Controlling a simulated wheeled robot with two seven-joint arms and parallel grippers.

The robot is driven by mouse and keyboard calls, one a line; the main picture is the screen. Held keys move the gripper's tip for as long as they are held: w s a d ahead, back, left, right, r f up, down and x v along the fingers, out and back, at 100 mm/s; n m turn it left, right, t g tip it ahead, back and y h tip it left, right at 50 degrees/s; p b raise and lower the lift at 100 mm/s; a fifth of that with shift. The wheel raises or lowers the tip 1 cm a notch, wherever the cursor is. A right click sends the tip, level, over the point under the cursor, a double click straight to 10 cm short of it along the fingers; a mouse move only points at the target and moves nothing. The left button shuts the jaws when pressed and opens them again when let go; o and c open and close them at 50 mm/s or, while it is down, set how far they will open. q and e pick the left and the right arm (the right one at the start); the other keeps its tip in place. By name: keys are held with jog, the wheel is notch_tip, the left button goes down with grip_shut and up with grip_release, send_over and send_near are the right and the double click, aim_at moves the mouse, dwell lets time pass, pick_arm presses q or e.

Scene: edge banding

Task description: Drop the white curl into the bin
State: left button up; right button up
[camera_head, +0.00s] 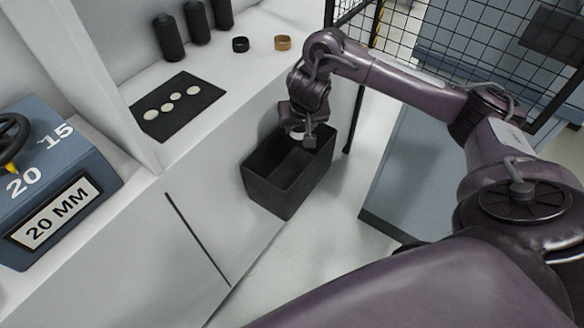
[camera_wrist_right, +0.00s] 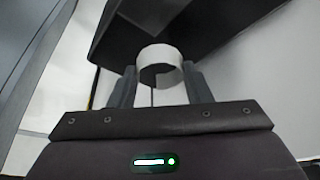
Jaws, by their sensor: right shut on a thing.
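The white curl (camera_wrist_right: 160,58) is a short ring-like strip, held between the fingers of my right gripper (camera_wrist_right: 160,85) in the right wrist view. In the head view the curl (camera_head: 297,135) shows as a small pale patch below my right gripper (camera_head: 300,131). The gripper is over the far part of the black open bin (camera_head: 277,187). The bin is on the front of the white bench, and the part of its inside that shows looks empty. The bin wall also shows dark behind the curl in the right wrist view (camera_wrist_right: 120,40). My left gripper is out of view.
A black mat (camera_head: 178,118) with several pale discs lies on the white bench. Dark bottles (camera_head: 168,37), a black ring (camera_head: 240,44) and a tan ring (camera_head: 283,43) stand behind it. A blue box marked 20 MM (camera_head: 88,165) is at left. A wire fence (camera_head: 480,40) stands at upper right.

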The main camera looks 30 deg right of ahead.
jog(key=o, duration=1)
jog(key=shift+o, duration=0.2)
jog(key=shift+r, duration=0.15)
jog(key=p+v, duration=0.6)
jog(key=v, duration=0.1)
jog(key=shift+s+r, duration=0.2)
jog(key=shift+r, duration=0.05)
